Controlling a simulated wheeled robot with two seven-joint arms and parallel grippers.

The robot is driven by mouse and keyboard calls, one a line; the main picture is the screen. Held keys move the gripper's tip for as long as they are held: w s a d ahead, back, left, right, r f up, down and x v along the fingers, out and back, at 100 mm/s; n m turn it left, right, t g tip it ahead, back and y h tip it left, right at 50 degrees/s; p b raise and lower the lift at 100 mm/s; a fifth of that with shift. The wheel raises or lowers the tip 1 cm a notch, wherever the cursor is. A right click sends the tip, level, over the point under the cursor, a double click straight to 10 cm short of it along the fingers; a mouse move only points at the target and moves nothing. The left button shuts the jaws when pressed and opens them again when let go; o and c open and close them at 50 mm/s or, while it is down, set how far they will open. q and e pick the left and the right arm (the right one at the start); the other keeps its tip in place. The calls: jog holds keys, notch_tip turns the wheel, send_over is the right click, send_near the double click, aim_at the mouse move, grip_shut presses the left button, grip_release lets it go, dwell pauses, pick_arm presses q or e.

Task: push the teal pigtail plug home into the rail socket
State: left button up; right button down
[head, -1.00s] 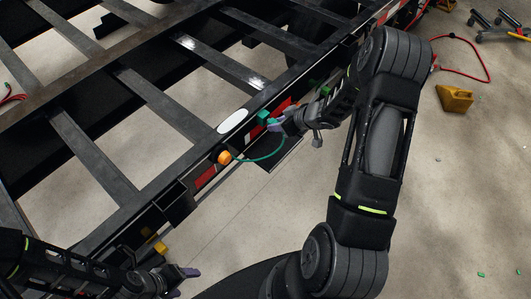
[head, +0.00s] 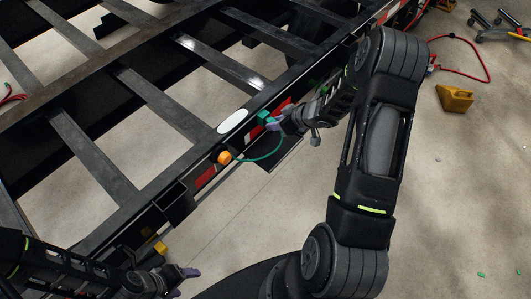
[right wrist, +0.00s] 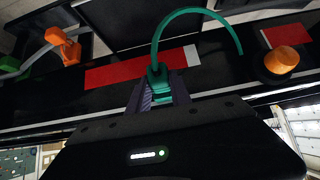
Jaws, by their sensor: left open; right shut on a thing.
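The teal pigtail plug (right wrist: 158,84) is between the purple fingertips of my right gripper (right wrist: 160,92) in the right wrist view. In the head view my right gripper (head: 274,123) is shut on it at the side rail, right beside the teal socket (head: 263,117). The fingers hide the join, so I cannot tell how deep the plug sits. The teal cable (head: 262,158) loops from the plug towards the orange lamp (head: 225,157); its arc (right wrist: 197,11) also shows in the right wrist view. My left gripper (head: 182,281) is open and empty at the lower left.
The dark trailer frame (head: 125,85) with its crossbars fills the upper left. Red and white tape (head: 205,177) runs along the rail. In the right wrist view an orange connector (right wrist: 64,45) is at the left. A yellow block (head: 455,98) lies on the open floor at right.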

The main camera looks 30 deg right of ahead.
jog(key=shift+w+a, duration=0.1)
jog(key=shift+w, duration=0.2)
jog(key=c, duration=1.1)
grip_release()
jog(key=shift+s+r, duration=0.4)
jog(key=shift+r, duration=0.1)
pick_arm(q)
jog(key=shift+s+a+f+g, duration=0.3)
jog(key=shift+s+a+f, duration=0.15)
jog(key=shift+s+f, duration=0.15)
pick_arm(e)
jog(key=v, duration=0.6)
jog(key=shift+s, duration=0.25)
jog(key=shift+r, duration=0.15)
